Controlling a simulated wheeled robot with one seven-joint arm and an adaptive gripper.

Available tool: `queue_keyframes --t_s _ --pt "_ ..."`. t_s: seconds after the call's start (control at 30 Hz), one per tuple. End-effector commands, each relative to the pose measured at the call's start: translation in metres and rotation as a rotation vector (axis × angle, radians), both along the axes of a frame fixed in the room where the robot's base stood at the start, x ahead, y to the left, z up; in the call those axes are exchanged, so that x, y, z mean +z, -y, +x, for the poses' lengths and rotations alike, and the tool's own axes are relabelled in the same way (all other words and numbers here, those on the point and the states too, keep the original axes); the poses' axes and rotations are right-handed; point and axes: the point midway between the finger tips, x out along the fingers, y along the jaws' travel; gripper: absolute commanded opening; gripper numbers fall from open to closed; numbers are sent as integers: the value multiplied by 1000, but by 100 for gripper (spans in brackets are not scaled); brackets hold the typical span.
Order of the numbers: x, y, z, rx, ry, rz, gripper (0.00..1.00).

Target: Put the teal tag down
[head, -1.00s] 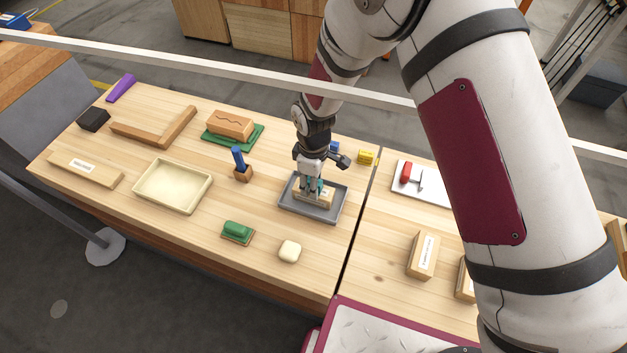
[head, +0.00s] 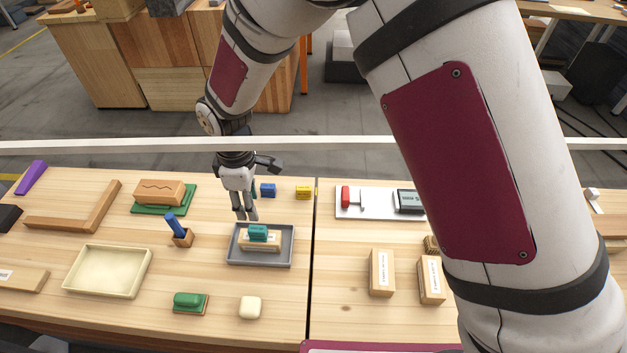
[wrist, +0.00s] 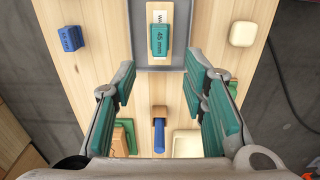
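The teal tag (head: 258,232) rests on top of a light wooden block with a white label (head: 260,243), which stands in a grey tray (head: 291,250). In the wrist view the tag (wrist: 160,41) lies over the white label, with "45 mm" lettering beside or on it. My gripper (head: 246,216) is above the tray's back left side, apart from the tag. In the wrist view my gripper (wrist: 162,78) has its teal-padded fingers wide apart with nothing between them.
A blue block (head: 268,190) and yellow block (head: 304,192) lie behind the tray. A wooden holder with a blue piece (head: 182,236) stands left. A cream tray (head: 110,271), green block (head: 190,301) and cream block (head: 250,307) lie in front and left. A white rail crosses the view.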

Motion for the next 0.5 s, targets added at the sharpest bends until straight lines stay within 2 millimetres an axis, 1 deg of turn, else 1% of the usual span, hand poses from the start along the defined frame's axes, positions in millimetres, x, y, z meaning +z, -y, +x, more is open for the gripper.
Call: queue_keyframes --t_s 0.17,0.27,0.37,0.4,0.47,0.5 --pt "2 1 1 -4 2 0 39" --pt "16 12 6 -41 13 3 39" --pt "48 36 15 -123 38 8 39" --pt "64 50 18 -168 50 10 39" --pt "90 73 21 -246 69 15 39" --pt "106 89 22 -301 81 18 39"
